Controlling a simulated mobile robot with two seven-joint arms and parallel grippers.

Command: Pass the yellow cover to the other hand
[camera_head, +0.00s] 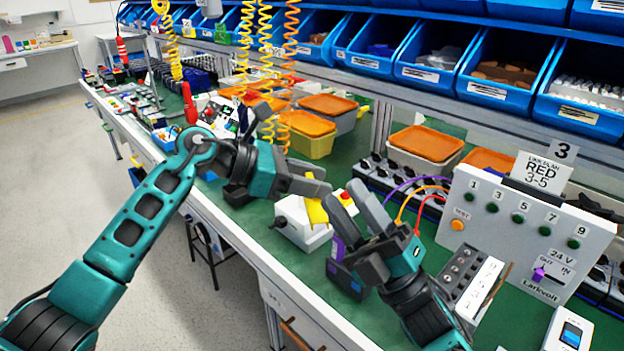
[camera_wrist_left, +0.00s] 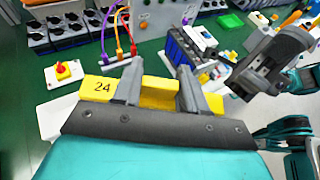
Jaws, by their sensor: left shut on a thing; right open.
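The yellow cover (camera_head: 316,212) is held by my left gripper (camera_head: 322,196) above the bench. In the left wrist view the cover (camera_wrist_left: 103,88), marked 24, lies crosswise between the fingers of my left gripper (camera_wrist_left: 160,78), with ends sticking out both sides. My right gripper (camera_head: 343,193) is open and empty, just right of the cover with a small gap in the head view. It also shows at the right of the left wrist view (camera_wrist_left: 285,60).
A white box (camera_head: 300,225) is below the grippers. Wires and a dark block sit near the right gripper. Coiled cords (camera_head: 268,70) hang behind; blue bins line the shelf.

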